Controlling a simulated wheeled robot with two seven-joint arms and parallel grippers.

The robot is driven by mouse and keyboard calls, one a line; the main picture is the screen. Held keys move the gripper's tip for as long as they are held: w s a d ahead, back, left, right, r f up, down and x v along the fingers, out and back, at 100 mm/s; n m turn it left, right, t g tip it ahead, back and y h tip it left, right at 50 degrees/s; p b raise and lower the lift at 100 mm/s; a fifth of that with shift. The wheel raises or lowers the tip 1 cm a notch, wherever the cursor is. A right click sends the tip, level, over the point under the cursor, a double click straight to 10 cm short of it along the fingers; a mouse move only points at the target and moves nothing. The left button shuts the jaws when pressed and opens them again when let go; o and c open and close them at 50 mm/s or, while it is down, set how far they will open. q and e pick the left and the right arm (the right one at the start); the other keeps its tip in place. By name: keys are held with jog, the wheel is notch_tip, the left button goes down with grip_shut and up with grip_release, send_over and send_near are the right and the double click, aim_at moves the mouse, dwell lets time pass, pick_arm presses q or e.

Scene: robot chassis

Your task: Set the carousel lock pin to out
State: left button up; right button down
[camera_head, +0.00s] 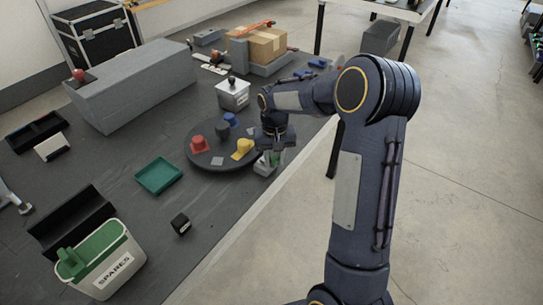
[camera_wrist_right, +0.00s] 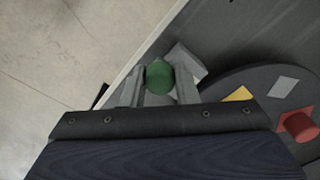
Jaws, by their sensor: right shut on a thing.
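The round dark carousel (camera_head: 208,162) lies on the grey bench near its right edge. It also shows in the right wrist view (camera_wrist_right: 250,83). A green round knob (camera_wrist_right: 159,77), which looks like the lock pin's, sits just beside the carousel's rim. My right gripper (camera_head: 272,160) reaches down there. In the right wrist view its grey fingers (camera_wrist_right: 159,85) are shut on the green knob from both sides. The pin's shaft below the knob is hidden, so I cannot tell how far it is out. My left gripper is not in view.
On the carousel stand a red piece (camera_head: 199,144), a yellow piece (camera_head: 243,148) and a blue piece (camera_head: 231,119). A green tray (camera_head: 158,174), a small black block (camera_head: 181,223) and the SPARES bin (camera_head: 105,271) lie to the left. A white-sided box (camera_head: 233,96) stands behind.

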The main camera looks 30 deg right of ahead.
aim_at(276, 157)
jog(key=c, duration=1.2)
grip_release()
jog(key=shift+s+d, duration=0.15)
jog(key=shift+s, duration=0.15)
jog(key=shift+o, duration=0.2)
jog(key=shift+w, duration=0.1)
jog(key=shift+r, duration=3.9)
